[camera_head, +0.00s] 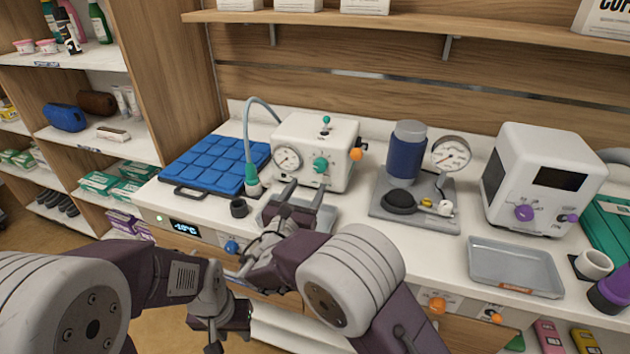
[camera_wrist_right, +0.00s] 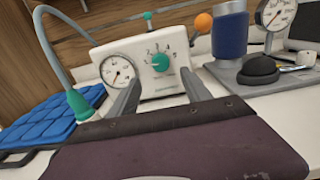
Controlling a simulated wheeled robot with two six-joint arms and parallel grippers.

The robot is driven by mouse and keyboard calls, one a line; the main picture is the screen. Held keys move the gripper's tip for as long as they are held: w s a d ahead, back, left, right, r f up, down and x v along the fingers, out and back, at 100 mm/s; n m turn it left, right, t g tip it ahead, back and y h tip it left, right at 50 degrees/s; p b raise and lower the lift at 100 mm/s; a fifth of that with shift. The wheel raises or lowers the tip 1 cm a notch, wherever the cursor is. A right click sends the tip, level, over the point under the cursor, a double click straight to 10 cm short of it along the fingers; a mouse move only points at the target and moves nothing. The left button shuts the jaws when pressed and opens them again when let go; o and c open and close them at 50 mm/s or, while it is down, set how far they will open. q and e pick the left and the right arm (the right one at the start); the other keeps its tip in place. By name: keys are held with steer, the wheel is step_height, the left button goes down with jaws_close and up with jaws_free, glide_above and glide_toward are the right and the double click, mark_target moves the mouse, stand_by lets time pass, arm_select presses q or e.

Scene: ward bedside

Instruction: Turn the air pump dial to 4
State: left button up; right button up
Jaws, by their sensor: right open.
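The air pump (camera_head: 338,135) is a white box on the counter with a round gauge (camera_head: 287,159) and a teal dial (camera_head: 320,165) on its front. In the right wrist view the dial (camera_wrist_right: 160,63) sits among printed numbers, too small to read surely. My right gripper (camera_head: 305,192) is open in front of the pump, its fingers pointing at the front panel. In the wrist view its two fingers (camera_wrist_right: 165,95) stand left and right of the dial's lower side, apart from it. My left gripper (camera_head: 228,335) hangs low at the counter's front; its jaws are unclear.
A blue quilted pad (camera_head: 215,160) with a green-ended hose (camera_head: 251,178) lies left of the pump. An orange ball knob (camera_head: 356,154) sticks out at its right. A blue cylinder device (camera_head: 406,155), a white box (camera_head: 540,180) and a grey tray (camera_head: 512,290) stand further right.

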mark_target(319, 168)
steer(key=x, duration=0.8)
steer(key=shift+w+d, duration=0.15)
steer(key=shift+w, duration=0.15)
jaws_close()
